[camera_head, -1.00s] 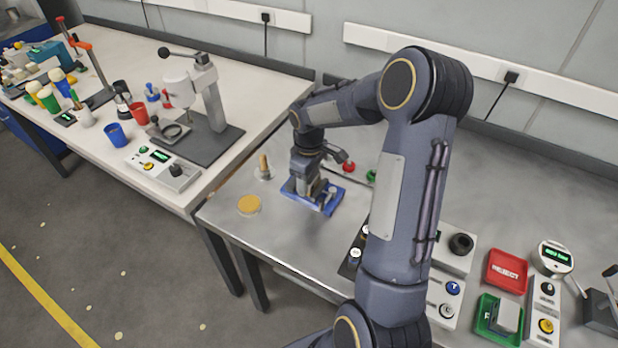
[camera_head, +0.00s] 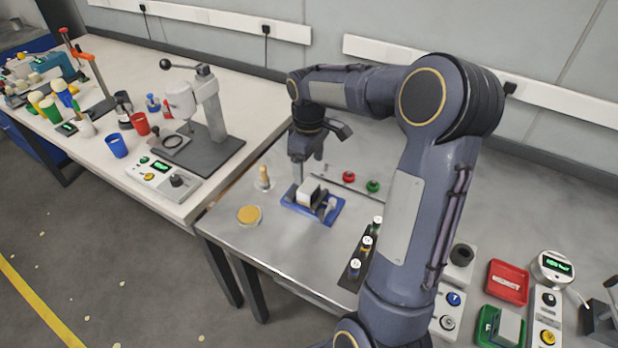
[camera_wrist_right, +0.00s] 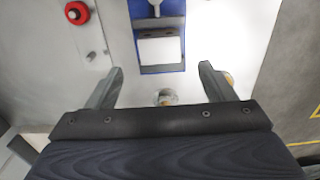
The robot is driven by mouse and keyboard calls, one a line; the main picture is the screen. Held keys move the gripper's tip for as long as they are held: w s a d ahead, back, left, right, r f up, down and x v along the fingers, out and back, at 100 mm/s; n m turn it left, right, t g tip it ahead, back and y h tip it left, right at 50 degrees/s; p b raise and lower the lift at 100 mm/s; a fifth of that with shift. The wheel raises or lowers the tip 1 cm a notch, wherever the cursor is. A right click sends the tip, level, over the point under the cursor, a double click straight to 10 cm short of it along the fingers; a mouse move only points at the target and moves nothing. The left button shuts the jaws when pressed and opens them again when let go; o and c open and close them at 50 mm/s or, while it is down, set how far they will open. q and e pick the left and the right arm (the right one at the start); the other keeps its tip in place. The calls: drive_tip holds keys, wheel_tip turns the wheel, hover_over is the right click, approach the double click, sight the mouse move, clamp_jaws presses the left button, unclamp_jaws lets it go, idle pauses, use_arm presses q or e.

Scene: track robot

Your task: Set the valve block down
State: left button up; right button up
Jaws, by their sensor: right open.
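The valve block, a pale grey-white block (camera_head: 309,189), sits on a blue fixture (camera_head: 328,216) on the steel bench. In the right wrist view the block (camera_wrist_right: 160,50) shows beyond the fingertips, within the blue fixture (camera_wrist_right: 166,6). My right gripper (camera_head: 300,168) is above and a little behind the block, apart from it. In the right wrist view the right gripper (camera_wrist_right: 161,72) has its fingers spread wide with nothing between them. My left gripper is not in view.
A yellow disc (camera_head: 249,214) and a wooden-handled tool (camera_head: 264,178) stand left of the fixture. Red (camera_head: 348,176) and green (camera_head: 373,186) knobs are to its right. A black rack (camera_head: 360,256) holds several white-topped items. Red (camera_head: 507,281) and green (camera_head: 494,328) trays lie farther right.

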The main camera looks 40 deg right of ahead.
drive_tip(key=s+a+r+m+t+y, duration=0.1)
drive_tip(key=s+a+r+m+t, duration=0.2)
drive_tip(key=s+a+r, duration=0.65)
drive_tip(key=s+a+f+m+t+y, duration=0.1)
drive_tip(key=s+a+f, duration=0.1)
drive_tip(key=s, duration=0.4)
drive_tip(key=s+a+f+m+t+y, duration=0.1)
drive_tip(key=s+a+f+m, duration=0.1)
drive_tip(key=s+a, duration=0.3)
drive_tip(key=shift+s+a+f+t+y, duration=0.3)
drive_tip(key=shift+s+f+y, duration=0.1)
drive_tip(key=shift+s+f, duration=0.15)
